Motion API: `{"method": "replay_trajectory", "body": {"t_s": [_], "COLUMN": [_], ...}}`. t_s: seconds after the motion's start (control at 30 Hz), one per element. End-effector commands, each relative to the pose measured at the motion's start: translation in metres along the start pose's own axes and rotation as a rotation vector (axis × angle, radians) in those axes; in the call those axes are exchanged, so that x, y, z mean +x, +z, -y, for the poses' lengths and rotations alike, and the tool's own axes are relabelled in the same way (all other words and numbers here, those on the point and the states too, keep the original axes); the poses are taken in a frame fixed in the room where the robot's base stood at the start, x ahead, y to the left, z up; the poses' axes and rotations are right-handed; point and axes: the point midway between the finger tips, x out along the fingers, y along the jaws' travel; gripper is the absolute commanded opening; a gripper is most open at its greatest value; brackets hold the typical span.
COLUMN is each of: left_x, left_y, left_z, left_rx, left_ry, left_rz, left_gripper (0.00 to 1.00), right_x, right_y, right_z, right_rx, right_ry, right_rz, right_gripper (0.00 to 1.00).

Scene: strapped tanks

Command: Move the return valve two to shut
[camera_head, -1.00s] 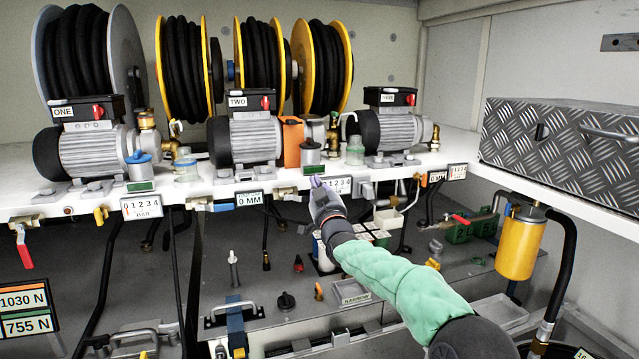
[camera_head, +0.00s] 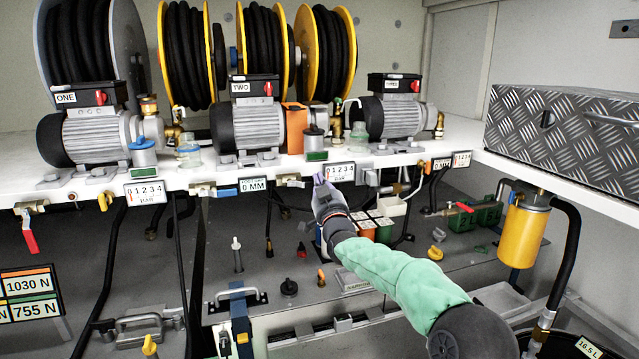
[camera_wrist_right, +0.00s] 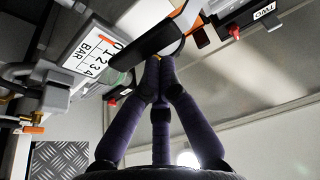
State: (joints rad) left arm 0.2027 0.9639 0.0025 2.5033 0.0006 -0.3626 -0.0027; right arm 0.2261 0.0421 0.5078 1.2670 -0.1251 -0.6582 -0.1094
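I cannot read a label that marks return valve two. Under the shelf below the motor tagged TWO (camera_head: 257,126), a small brass fitting (camera_head: 290,181) sits beside the gauge marked 0 to 4 (camera_head: 341,172). My right gripper (camera_head: 319,181) is raised to the shelf's front edge, just left of that gauge. In the right wrist view its purple fingers (camera_wrist_right: 157,62) come together at the tips, with a small yellow spot between them. I cannot tell whether they grip a lever; the fingers hide what lies behind. My left gripper is not in view.
A red lever (camera_head: 30,235) and a yellow lever (camera_head: 105,200) hang at the left of the shelf edge. A blue-handled valve (camera_head: 222,191) is left of the 0 MM display (camera_head: 253,185). A yellow canister (camera_head: 523,232) and a tread-plate box (camera_head: 565,145) stand at the right.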

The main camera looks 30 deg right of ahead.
Motion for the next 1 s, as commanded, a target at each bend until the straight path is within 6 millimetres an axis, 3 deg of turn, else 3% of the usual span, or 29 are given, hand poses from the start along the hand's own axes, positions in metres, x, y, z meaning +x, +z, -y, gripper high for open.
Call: {"method": "replay_trajectory", "body": {"t_s": [0.67,1.0], "left_x": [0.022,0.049], "left_y": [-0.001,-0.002], "left_z": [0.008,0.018], "left_rx": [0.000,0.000], "left_ry": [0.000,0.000], "left_rz": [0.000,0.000], "left_gripper": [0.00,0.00], "right_x": [-0.004,-0.010], "right_y": [0.012,0.031], "right_z": [-0.002,-0.003], "right_rx": [0.131,0.363], "right_ry": [0.044,0.125], "right_rz": [0.001,0.003], "right_gripper": [0.00,0.00]}}
